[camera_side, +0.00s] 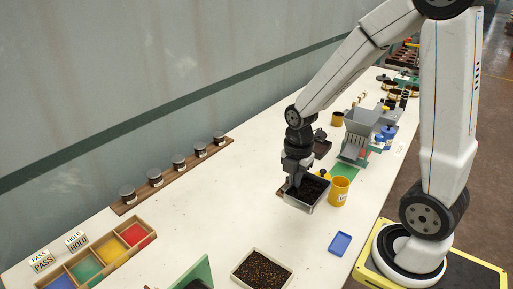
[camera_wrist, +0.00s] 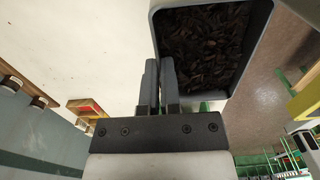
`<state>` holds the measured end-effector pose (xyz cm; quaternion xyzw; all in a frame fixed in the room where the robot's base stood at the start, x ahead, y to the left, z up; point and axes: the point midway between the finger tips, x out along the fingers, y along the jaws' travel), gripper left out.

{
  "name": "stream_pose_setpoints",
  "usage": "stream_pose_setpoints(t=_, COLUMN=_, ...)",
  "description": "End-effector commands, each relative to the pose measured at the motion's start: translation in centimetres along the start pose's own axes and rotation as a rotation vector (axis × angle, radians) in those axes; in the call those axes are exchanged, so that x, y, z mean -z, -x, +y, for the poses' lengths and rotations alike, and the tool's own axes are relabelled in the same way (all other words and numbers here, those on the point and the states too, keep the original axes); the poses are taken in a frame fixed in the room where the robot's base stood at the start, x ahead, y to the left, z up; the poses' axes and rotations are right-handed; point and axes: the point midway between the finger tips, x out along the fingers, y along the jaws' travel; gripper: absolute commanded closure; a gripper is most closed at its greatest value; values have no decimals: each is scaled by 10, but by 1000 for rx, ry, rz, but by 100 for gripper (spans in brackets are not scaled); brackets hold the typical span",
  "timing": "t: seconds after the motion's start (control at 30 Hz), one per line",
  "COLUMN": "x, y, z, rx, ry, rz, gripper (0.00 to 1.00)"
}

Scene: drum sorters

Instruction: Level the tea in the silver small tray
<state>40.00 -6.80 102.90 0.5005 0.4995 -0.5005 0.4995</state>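The small silver tray (camera_side: 309,207) holds dark, loose tea and shows right under my gripper, near the middle of the side view. In the wrist view the tray (camera_wrist: 240,90) fills the upper right, with dark leaf pieces spread across its floor. My gripper (camera_side: 293,181) is at the tray's left edge. In the wrist view its two fingers (camera_wrist: 159,85) are close together, with the tray's near-left wall at their tips, and they look shut on that wall. The tea surface looks uneven. Whether the tray is clear of the table is hard to tell.
A yellow cup (camera_side: 339,191) stands just right of the tray. A larger tray (camera_side: 236,274) of brown tea is at the front. A blue dish (camera_side: 340,243) lies at right. A rack of lidded cups (camera_side: 178,172) and a coloured sorting box (camera_side: 75,270) are at left. The table between is clear.

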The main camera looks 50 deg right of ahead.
Motion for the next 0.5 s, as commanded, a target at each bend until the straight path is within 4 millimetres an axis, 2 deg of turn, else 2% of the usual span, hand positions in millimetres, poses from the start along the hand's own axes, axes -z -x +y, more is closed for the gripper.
stream_pose_setpoints(t=0.1, x=18, y=0, z=0, rx=-1, ry=6, rz=0, gripper=100)
stream_pose_setpoints(t=0.2, x=16, y=0, z=0, rx=-1, ry=-1, rz=0, gripper=100)
stream_pose_setpoints(t=0.33, x=-2, y=0, z=0, rx=0, ry=-4, rz=0, gripper=100)
stream_pose_setpoints(t=0.4, x=2, y=0, z=0, rx=0, ry=2, rz=0, gripper=100)
stream_pose_setpoints(t=0.5, x=18, y=0, z=0, rx=0, ry=7, rz=0, gripper=100)
